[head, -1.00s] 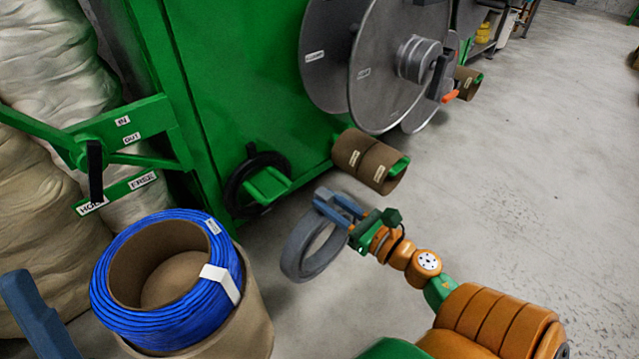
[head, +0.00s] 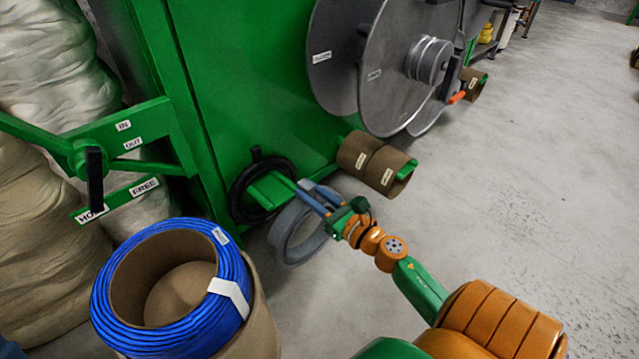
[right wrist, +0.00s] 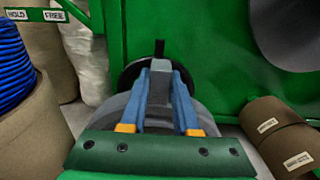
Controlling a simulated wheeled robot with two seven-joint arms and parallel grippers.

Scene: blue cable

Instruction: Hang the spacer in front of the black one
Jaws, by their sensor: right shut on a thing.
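The grey spacer ring (head: 279,236) hangs from my right gripper (head: 314,194), whose blue fingers are shut on its upper rim. In the right wrist view the spacer (right wrist: 160,88) shows between the fingers (right wrist: 160,76). The black ring (head: 236,196) hangs around the green peg (head: 268,190) low on the green machine. The spacer is just in front of the black ring, near the peg's outer end. The fingers overlap the peg's end in the head view, and I cannot tell whether the spacer is around it. Only a dark blue sliver of my left gripper (head: 9,349) shows.
The green machine wall (head: 250,80) stands behind, with grey reel discs (head: 395,90). Brown rolls (head: 375,162) sit on another peg right of the spacer. A blue cable coil (head: 115,300) lies on a brown drum at front left. Bare floor (head: 510,190) is free at right.

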